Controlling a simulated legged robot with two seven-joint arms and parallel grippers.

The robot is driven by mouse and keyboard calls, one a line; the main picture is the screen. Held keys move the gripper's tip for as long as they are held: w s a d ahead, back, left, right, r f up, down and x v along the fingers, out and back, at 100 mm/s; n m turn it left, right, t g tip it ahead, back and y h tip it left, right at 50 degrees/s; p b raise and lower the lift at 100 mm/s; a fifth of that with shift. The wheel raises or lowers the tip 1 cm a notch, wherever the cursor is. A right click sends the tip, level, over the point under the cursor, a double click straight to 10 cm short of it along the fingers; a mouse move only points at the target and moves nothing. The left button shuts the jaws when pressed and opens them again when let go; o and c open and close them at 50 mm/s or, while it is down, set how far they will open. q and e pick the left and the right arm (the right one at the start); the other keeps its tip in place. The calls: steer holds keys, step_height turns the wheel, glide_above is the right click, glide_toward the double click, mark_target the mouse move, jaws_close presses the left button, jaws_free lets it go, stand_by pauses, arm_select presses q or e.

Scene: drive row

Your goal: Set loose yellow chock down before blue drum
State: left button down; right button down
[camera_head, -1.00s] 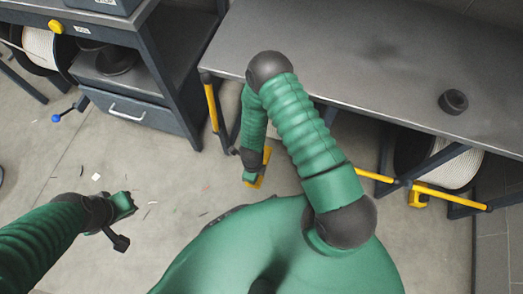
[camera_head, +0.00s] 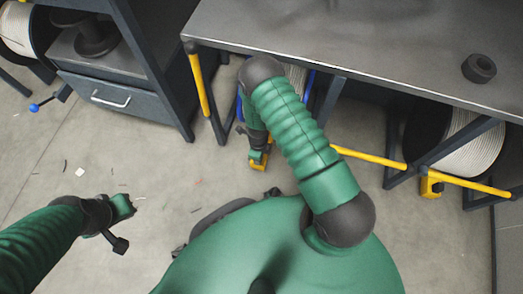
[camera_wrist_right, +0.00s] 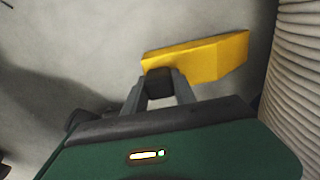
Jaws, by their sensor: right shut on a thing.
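My right gripper (camera_head: 257,153) is shut on the yellow chock (camera_head: 259,163), low beside the workbench; it also shows in the right wrist view (camera_wrist_right: 160,82), where the chock (camera_wrist_right: 210,56) sticks out beyond the fingers. A drum with a blue rim (camera_head: 309,84) and pale wound cable (camera_head: 297,76) stands under the bench, mostly hidden behind my right arm. In the right wrist view a ribbed grey winding (camera_wrist_right: 297,80) is close to the chock's right, with a small gap; its rim colour is not seen there. My left gripper (camera_head: 128,206) is away from these, its jaws unclear.
A yellow rail (camera_head: 370,156) runs low under the bench. A dark drum (camera_head: 470,140) with another yellow chock (camera_head: 431,185) stands at right. A drawer cabinet (camera_head: 120,100) is at left. Floor between is mostly clear.

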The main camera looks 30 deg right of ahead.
steer(key=w+d+b, duration=0.1)
steer(key=w+d+f+b, duration=0.1)
steer(key=w+d+b, duration=0.1)
steer(key=shift+d, duration=0.15)
steer(key=shift+s+f+b, duration=0.15)
steer(key=shift+f+b, duration=0.05)
steer(key=shift+b, duration=0.25)
steer(key=shift+r, duration=0.25)
steer(key=c, duration=1)
jaws_free()
steer(key=shift+f, duration=0.1)
